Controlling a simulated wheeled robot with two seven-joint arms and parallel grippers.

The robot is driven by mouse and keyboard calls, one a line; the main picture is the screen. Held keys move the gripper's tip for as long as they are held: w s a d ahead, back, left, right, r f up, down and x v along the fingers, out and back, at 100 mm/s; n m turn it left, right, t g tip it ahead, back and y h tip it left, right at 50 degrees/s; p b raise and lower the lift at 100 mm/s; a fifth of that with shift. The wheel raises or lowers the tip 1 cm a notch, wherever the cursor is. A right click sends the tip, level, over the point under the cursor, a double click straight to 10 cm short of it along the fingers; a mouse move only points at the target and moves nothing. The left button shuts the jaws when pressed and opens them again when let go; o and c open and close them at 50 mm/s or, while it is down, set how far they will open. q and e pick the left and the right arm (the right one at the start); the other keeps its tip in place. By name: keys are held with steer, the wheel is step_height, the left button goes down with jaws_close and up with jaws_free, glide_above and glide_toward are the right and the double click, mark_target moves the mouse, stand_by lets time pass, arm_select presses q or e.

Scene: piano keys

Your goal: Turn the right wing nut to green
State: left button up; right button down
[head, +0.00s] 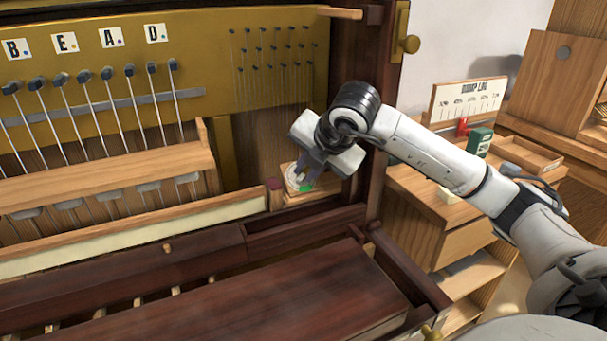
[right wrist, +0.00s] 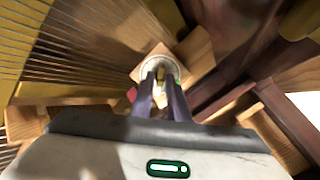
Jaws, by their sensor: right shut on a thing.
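The right wing nut shows as a small yellowish piece (right wrist: 160,99) between my fingers in the right wrist view. Behind it is a round pale dial (head: 293,181) on a wooden block at the right end of the piano's inside. The dial has a green patch (head: 307,187) at its lower right edge. My right gripper (head: 303,172) reaches in from the right and is shut on the wing nut, over the dial; its fingers (right wrist: 161,88) hide much of the nut. Where the nut points is hard to tell. My left gripper is not in view.
Letter cards B, E, A, D (head: 67,42) stand above a row of hammers (head: 108,73). A dark post (head: 384,110) rises close to my right arm. A dark wooden cover (head: 270,300) lies in front. A side desk (head: 440,190) stands at right.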

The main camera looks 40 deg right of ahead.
steer(key=n, duration=0.3)
steer(key=shift+n, duration=0.3)
steer(key=shift+n, duration=1.8)
steer(key=n, duration=0.3)
steer(key=c, duration=1.6)
jaws_free()
steer(key=shift+c, duration=0.2)
